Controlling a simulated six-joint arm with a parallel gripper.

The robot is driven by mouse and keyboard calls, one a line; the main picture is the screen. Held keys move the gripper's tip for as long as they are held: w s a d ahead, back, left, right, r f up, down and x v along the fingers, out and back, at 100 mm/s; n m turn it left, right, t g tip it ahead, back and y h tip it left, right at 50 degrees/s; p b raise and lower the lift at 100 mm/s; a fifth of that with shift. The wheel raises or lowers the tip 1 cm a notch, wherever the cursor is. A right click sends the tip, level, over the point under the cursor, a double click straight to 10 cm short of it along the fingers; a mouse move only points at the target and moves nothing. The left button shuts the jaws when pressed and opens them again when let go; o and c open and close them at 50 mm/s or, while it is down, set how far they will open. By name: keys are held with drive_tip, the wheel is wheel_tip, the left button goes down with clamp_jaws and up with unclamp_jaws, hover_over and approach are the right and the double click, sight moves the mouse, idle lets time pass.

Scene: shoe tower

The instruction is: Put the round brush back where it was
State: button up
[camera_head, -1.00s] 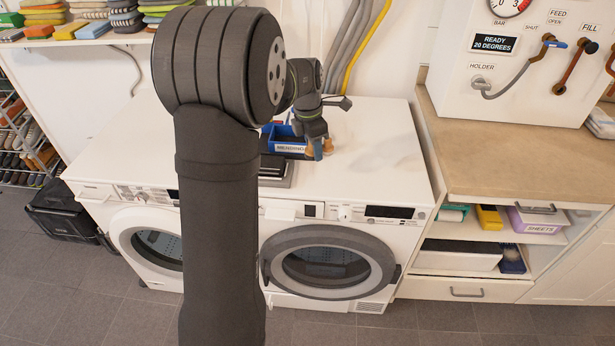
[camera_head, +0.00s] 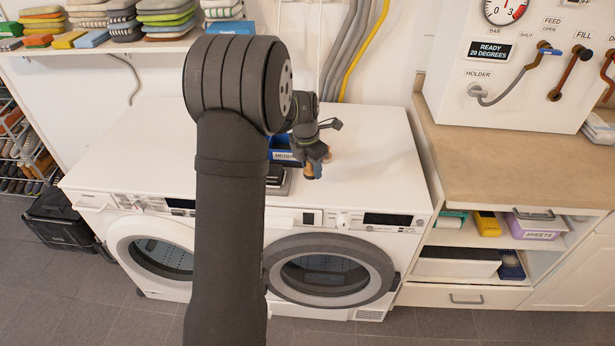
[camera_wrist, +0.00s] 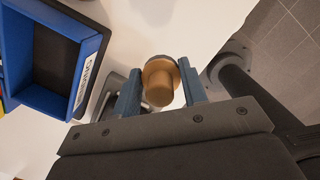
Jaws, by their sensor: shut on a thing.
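The round brush (camera_wrist: 159,82) has a tan wooden knob and a darker rim. It sits between the two blue fingers of my gripper (camera_wrist: 161,92) in the wrist view, and the jaws are shut on it. In the head view my gripper (camera_head: 314,172) is above the white machine top, right of the blue bin, with the brush (camera_head: 309,171) small and partly hidden by the fingers. I cannot tell the exact height of the brush over the top.
A blue labelled bin (camera_wrist: 50,50) stands left of my gripper; it also shows in the head view (camera_head: 281,150). A dark-topped tray or scale (camera_head: 279,178) is in front of it. The white machine top (camera_head: 375,165) is clear to the right.

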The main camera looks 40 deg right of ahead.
sight(308, 185)
drive_tip(key=shift+w+a+f, duration=0.1)
drive_tip(key=shift+w+f, duration=0.3)
drive_tip(key=shift+w, duration=0.3)
drive_tip(key=shift+f, duration=2)
drive_tip(key=shift+f, duration=0.1)
drive_tip(key=o, duration=0.9)
drive_tip(key=shift+o, duration=0.2)
wheel_tip(308, 185, up, 12)
drive_tip(key=a, duration=0.1)
drive_tip(key=shift+a, duration=0.4)
